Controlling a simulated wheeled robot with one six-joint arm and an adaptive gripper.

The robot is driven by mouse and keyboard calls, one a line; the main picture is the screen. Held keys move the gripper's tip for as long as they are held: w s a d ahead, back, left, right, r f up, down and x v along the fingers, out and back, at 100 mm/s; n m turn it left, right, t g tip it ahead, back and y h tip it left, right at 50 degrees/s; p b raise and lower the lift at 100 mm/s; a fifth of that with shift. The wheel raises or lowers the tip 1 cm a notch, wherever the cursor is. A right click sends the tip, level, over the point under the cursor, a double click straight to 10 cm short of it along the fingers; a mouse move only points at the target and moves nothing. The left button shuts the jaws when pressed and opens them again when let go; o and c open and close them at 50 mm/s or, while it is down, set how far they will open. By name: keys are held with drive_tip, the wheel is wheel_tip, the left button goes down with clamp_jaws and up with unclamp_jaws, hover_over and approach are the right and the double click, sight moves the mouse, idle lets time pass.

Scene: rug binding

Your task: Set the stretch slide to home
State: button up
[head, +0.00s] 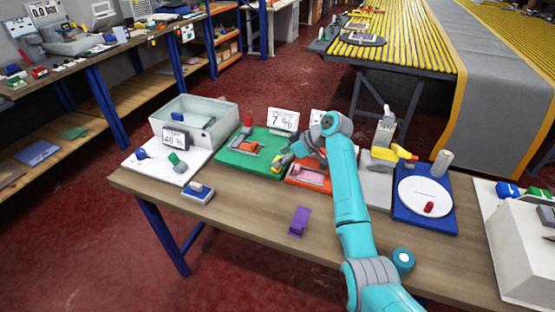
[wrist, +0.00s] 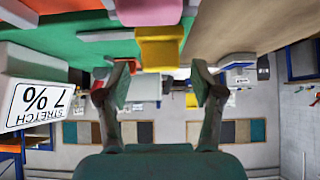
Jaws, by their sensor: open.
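The stretch station is a green board (head: 228,157) on the table, with a sign (head: 283,120) reading 7 % behind it. In the wrist view the sign (wrist: 38,104) is upside down and reads STRETCH 7 %. A yellow block (wrist: 160,47) sits at the edge of the green board (wrist: 75,40); I take it as the slide's handle, but cannot be sure. My gripper (wrist: 160,88) is open and empty, its two fingers apart on either side below the yellow block in the picture. In the head view my gripper (head: 292,158) is low at the board's right side, partly hidden by my arm.
A red-orange board (head: 300,181) with a pink block (head: 312,177) is just right of the green one. A purple piece (head: 299,221) and a blue-based block (head: 197,192) lie in front. A translucent bin (head: 215,112) stands left. A blue board (head: 405,221) with a white disc is right.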

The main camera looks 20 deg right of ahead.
drive_tip(key=shift+x, duration=1.2)
